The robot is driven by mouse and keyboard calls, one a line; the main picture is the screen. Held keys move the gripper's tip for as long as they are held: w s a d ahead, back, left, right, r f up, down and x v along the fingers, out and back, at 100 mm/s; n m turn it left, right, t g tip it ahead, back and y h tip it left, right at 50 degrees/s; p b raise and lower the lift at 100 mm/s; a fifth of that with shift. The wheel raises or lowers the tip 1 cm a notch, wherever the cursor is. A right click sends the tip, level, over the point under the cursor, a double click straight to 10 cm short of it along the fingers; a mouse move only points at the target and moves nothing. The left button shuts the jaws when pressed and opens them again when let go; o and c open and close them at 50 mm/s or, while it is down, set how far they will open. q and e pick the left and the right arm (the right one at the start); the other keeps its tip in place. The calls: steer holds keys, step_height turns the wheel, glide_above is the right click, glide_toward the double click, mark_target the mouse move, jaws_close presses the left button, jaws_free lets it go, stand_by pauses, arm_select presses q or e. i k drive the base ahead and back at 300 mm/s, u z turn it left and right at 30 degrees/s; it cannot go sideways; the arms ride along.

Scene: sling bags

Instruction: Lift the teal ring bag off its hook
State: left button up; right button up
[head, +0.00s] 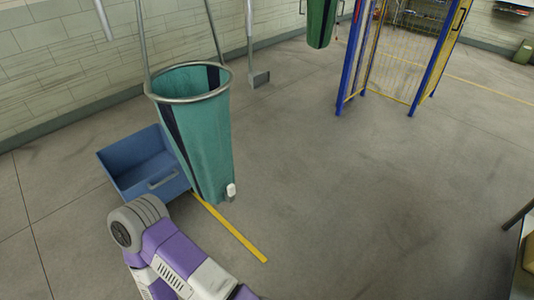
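The teal ring bag (205,135) hangs left of centre in the head view. It is a tall open sack with dark stripes and a grey metal ring (190,98) around its mouth. Two grey metal straps run up from the ring and leave the top of the picture, so its hook is out of view. A small white piece (231,190) sits at its lower right edge; I cannot tell what it is. My purple and grey arm shows below the bag, apart from it in the picture. Neither of my grippers is in view.
A blue open bin (145,165) stands behind and left of the bag. Another green bag (321,22) hangs farther back. A blue-posted rack with yellow mesh panels (395,60) stands at the back right. The floor (340,200) right of the bag is clear.

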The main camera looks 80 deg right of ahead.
mark_target(199, 118)
steer(key=z, duration=2.15)
